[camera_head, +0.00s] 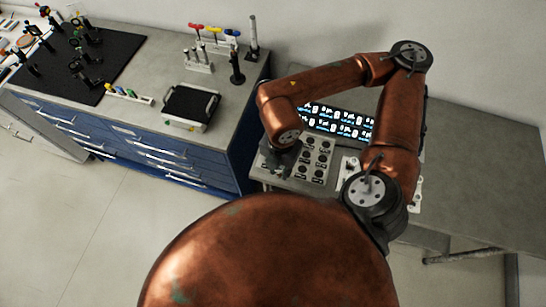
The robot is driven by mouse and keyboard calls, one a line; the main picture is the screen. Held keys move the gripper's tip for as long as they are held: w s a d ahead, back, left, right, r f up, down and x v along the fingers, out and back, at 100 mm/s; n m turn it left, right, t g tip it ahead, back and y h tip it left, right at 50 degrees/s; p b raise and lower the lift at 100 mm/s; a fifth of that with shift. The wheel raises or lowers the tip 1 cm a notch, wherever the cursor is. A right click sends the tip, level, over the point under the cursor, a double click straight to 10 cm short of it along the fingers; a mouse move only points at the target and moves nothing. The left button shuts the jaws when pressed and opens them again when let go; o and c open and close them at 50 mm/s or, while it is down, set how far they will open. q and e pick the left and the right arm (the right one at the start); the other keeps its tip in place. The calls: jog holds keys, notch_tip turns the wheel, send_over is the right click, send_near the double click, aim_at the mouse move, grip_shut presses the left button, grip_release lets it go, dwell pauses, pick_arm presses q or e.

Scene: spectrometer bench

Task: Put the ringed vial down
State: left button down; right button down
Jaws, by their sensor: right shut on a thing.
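My right gripper (278,163) is small in the view, at the left edge of the right-hand bench, beside a pale rack (311,160) with dark round places in rows. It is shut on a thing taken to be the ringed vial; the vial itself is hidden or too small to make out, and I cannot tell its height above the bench. My left gripper is not in view.
A lit display panel (345,123) stands behind the rack. The right-hand bench (480,170) is bare on its right side. On the left counter are a black-topped device (191,104), a tool stand (198,62) and a black optics board (85,60).

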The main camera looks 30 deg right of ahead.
jog(key=s+p, duration=0.1)
jog(key=s+r+p, duration=0.1)
jog(key=p, duration=0.1)
jog(key=s+p, duration=0.1)
jog(key=shift+a+r+p, duration=0.25)
jog(key=shift+a+p, duration=0.15)
jog(key=shift+f, duration=0.1)
